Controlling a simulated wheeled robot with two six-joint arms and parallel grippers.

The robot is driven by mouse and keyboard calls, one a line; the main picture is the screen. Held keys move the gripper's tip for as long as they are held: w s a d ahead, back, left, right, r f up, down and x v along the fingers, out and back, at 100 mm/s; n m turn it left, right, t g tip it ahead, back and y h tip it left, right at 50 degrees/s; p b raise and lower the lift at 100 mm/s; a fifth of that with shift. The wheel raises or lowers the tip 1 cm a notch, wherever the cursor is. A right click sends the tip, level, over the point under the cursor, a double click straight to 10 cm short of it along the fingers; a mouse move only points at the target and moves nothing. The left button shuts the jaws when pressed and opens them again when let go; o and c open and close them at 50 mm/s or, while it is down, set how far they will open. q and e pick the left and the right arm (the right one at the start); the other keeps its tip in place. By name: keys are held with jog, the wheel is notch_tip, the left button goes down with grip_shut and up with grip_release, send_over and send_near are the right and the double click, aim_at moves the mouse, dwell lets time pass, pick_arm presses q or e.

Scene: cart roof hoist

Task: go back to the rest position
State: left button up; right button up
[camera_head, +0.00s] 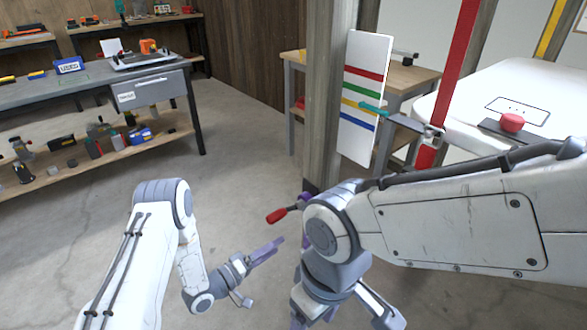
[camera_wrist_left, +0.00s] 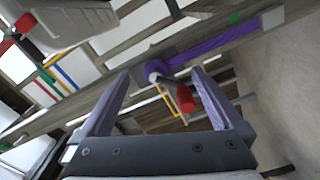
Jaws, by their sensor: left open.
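My left gripper (camera_head: 265,272) is in the lower middle of the head view, below and left of the wooden post. In the left wrist view its two fingers (camera_wrist_left: 160,73) are spread wide, with nothing held between them. A red handle (camera_head: 276,216) sticks out from the post, just above the gripper and apart from it. In the wrist view the red handle (camera_wrist_left: 185,99) shows beyond the fingers, beside a purple strap (camera_wrist_left: 215,43). My right arm crosses from the right and its elbow hides the lower post.
A workbench (camera_head: 95,88) with tools stands at the left. A white board with coloured stripes (camera_head: 362,68) is on the post (camera_head: 328,110). A red strap (camera_head: 457,60) hangs beside a white surface with a red button (camera_head: 512,122). The concrete floor at left is clear.

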pick_arm(q)
jog(key=w+d+r+m+g+y, duration=0.2)
jog(key=w+d+r+m+y, duration=0.2)
jog(key=r+y, duration=0.1)
notch_tip(320, 180, up, 6)
jog(key=s+m+g+y, duration=0.1)
jog(key=s+m+y, duration=0.1)
jog(key=s+y, duration=0.15)
jog(key=s+a+r+m+g+y, duration=0.1)
jog(key=s+a+r+g+y, duration=0.2)
jog(key=s, duration=0.7)
jog(key=s+a+r+m+g, duration=0.15)
jog(key=s+r, duration=0.35)
jog(key=s, duration=0.6)
jog(key=s+a+r+m+g+y, duration=0.2)
jog(key=s+r+g, duration=0.15)
jog(key=s, duration=0.65)
notch_tip(320, 180, up, 22)
jog(key=p, duration=2.2)
jog(key=shift+p, duration=0.4)
